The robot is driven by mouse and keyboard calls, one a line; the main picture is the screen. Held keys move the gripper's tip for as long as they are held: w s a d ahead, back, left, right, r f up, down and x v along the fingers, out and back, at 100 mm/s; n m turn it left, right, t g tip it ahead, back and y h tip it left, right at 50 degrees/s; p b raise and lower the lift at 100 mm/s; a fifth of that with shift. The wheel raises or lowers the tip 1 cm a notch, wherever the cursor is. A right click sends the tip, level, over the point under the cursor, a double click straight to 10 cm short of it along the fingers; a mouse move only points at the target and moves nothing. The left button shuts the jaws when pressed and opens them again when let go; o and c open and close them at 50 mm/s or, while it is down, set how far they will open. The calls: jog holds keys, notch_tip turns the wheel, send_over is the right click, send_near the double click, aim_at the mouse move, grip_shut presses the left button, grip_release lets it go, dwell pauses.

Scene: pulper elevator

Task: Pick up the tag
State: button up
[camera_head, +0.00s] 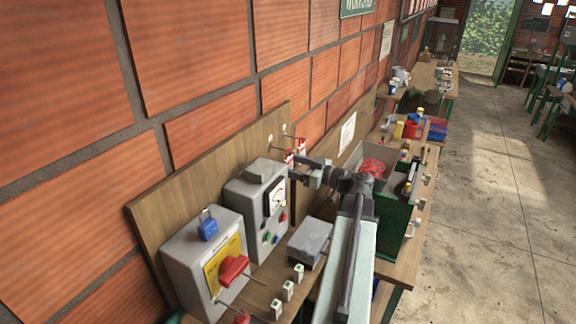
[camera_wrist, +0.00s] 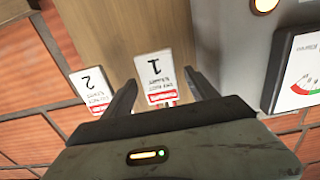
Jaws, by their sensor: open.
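Two white tags with red bands hang at the wooden backboard. In the wrist view the tag marked 1 (camera_wrist: 153,72) shows upside down between the fingers of my gripper (camera_wrist: 164,82), which is open. I cannot tell whether the fingers touch it. The tag marked 2 (camera_wrist: 92,86) is left of the left finger, outside the jaws. In the head view both tags (camera_head: 302,147) show small beside the end of my gripper (camera_head: 296,168), partly hidden by it.
A grey meter box (camera_head: 258,210) stands close to my gripper; its dial (camera_wrist: 302,70) is at the right in the wrist view. A grey box with a red handle (camera_head: 205,262) and a blue padlock (camera_head: 208,226) stand nearer. The wooden backboard (camera_head: 190,200) leans on the brick wall.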

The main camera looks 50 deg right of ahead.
jog(key=shift+w, duration=0.3)
jog(key=shift+s, duration=0.2)
jog(key=shift+c, duration=0.9)
jog(key=c, duration=1.2)
jog(key=shift+r+p, duration=0.45)
jog(key=shift+r, duration=0.05)
jog(key=shift+c, duration=0.2)
jog(key=shift+r+p, duration=0.5)
jog(key=v, duration=1.8)
notch_tip(320, 180, down, 20)
jog(key=b, duration=2)
jog(key=shift+a, duration=0.15)
